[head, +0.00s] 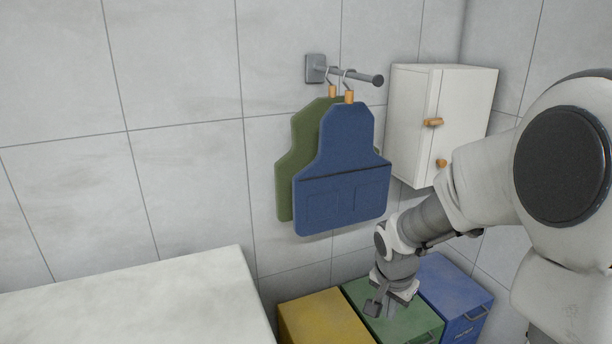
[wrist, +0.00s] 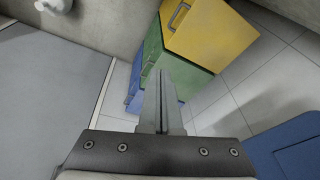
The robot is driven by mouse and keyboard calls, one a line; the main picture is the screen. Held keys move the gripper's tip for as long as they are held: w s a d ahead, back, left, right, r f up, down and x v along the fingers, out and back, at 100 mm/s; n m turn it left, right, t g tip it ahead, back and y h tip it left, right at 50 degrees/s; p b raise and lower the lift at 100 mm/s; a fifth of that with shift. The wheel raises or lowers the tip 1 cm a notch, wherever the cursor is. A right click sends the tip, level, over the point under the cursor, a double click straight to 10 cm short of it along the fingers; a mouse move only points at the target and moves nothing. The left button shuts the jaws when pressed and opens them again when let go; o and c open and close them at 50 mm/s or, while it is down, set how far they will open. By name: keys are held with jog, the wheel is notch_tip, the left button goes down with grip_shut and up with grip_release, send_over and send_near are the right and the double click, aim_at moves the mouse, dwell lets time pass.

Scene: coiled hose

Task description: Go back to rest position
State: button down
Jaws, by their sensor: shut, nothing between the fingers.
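My gripper (head: 373,307) hangs at the end of my arm at the lower middle right of the head view, in front of the green box. In the wrist view its fingers (wrist: 161,95) are together and point at the boxes, with nothing between them. My arm comes in from the right edge of the head view. The gripper looks apart from the boxes, though the exact gap cannot be told.
Yellow (head: 322,318), green (head: 412,322) and blue (head: 456,290) boxes stand side by side low down. A blue apron (head: 340,190) and a green apron (head: 284,180) hang from a wall rod (head: 355,75). A white cabinet (head: 410,100) and a pale counter (head: 150,300) flank them.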

jog(key=s+a+r+n+t+p, duration=0.1)
jog(key=s+r+n+p, duration=0.2)
jog(key=s+r, duration=0.6)
jog(key=s+a+r+n+t+y+p, duration=0.1)
jog(key=s+r+n, duration=0.4)
jog(key=s+r, duration=0.5)
notch_tip(320, 180, up, 4)
jog(key=shift+a+n+t+p, duration=0.4)
jog(key=shift+a+t+p, duration=0.1)
jog(key=shift+p, duration=0.7)
